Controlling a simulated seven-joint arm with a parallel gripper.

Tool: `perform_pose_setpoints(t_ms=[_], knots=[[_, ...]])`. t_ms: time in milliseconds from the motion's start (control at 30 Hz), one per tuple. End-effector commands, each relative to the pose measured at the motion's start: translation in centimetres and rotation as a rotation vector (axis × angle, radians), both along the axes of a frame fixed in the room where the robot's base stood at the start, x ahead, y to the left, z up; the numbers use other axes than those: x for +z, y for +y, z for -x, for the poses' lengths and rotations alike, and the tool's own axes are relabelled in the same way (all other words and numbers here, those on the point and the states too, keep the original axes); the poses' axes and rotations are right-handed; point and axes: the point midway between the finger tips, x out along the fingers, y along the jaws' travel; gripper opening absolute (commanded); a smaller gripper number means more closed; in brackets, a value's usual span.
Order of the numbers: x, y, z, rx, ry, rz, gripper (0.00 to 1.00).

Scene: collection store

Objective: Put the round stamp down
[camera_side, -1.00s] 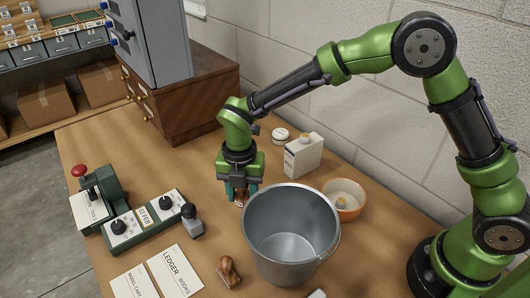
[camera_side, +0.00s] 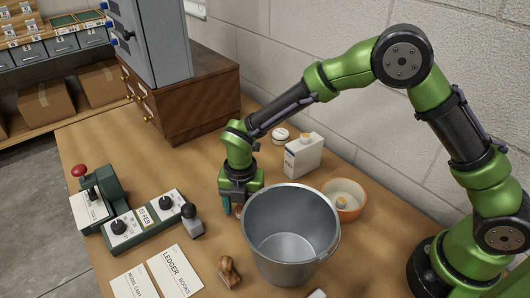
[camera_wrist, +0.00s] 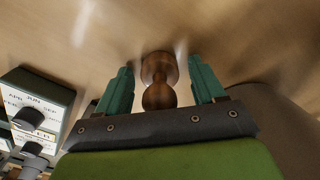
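The round stamp (camera_wrist: 158,70) is brown wood with a ball-shaped knob and a wider round base. In the wrist view it is between the two teal fingers of my gripper (camera_wrist: 162,88), with a gap on each side, so the fingers are open around it. Its base appears to rest on the wooden table. In the side view my gripper (camera_side: 236,208) is low over the table, just left of the grey metal bucket, and mostly hides the stamp.
The bucket (camera_side: 290,262) stands close on the right. Another wooden-handled stamp (camera_side: 229,272) is in front. A dial device (camera_side: 145,222) and a grey stamp (camera_side: 191,220) are left. A white box (camera_side: 304,157) and orange bowl (camera_side: 344,205) stand behind. Table is clear towards the cabinet (camera_side: 190,110).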

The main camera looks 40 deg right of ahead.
Motion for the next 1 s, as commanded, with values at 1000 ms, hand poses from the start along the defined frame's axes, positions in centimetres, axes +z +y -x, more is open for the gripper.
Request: perform_pose_setpoints(t_ms=[1000], knots=[[12.2, -0.1, 0.0, -0.008, -0.003, -0.001, 0.68]])
